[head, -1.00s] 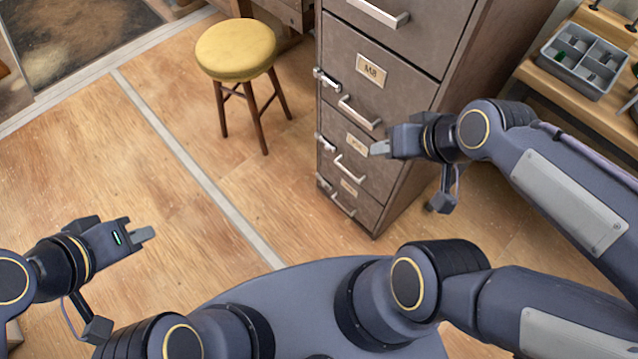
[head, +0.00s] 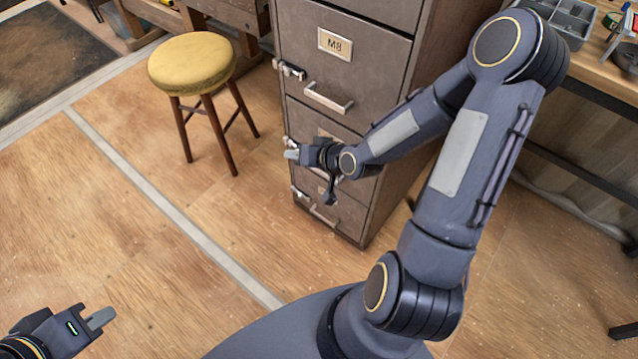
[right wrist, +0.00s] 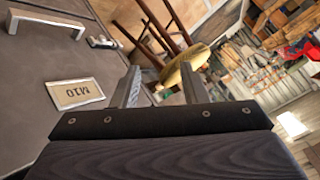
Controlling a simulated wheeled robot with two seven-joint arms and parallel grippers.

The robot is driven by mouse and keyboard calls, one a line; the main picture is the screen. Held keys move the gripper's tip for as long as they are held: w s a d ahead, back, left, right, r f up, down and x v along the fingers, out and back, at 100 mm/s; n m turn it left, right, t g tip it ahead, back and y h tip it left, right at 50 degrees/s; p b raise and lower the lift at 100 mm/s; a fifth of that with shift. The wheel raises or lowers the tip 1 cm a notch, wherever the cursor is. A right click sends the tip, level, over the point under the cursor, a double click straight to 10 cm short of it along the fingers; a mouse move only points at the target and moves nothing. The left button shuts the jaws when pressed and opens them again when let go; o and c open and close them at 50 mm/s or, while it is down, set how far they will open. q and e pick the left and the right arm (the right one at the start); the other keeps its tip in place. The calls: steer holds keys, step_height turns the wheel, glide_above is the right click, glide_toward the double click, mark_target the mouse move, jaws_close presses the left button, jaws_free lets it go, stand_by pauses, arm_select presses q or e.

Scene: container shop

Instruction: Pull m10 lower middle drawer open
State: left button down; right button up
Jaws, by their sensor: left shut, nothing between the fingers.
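The grey metal drawer cabinet (head: 345,50) stands at the centre in the head view. The m10 drawer (right wrist: 75,65) shows close up in the right wrist view, with its M10 label (right wrist: 73,94) upside down and its bar handle (right wrist: 45,25) at upper left. In the head view my right arm hides most of this drawer and its handle. My right gripper (head: 291,154) is in front of the cabinet at this drawer's height. Its fingers are apart and empty in the right wrist view (right wrist: 160,86). My left gripper (head: 100,318) is shut and empty at lower left. The drawer looks closed.
The M8 drawer (head: 350,75) with its handle is above, and another drawer (head: 330,205) is below. A yellow stool (head: 192,62) stands left of the cabinet. A workbench with a grey tray (head: 565,20) is at right. The floor at left is clear.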

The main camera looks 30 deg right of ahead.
step_height(320, 180, down, 13)
steer(key=w+m+t+b, duration=0.3)
steer(key=m+t+b, duration=0.1)
steer(key=m+b, duration=0.2)
steer(key=m+t+h+b, duration=0.3)
steer(key=m+h+b, duration=0.4)
steer(key=m+h, duration=0.4)
glide_toward(320, 173)
steer(key=w+d+m, duration=0.1)
steer(key=w, duration=0.1)
steer(key=shift+y, duration=0.3)
steer(key=b+x, duration=0.1)
steer(key=x, duration=0.7)
steer(key=shift+d+r, duration=0.1)
steer(key=shift+r, duration=0.05)
arm_select(q)
step_height(320, 173, down, 16)
arm_select(e)
jaws_close()
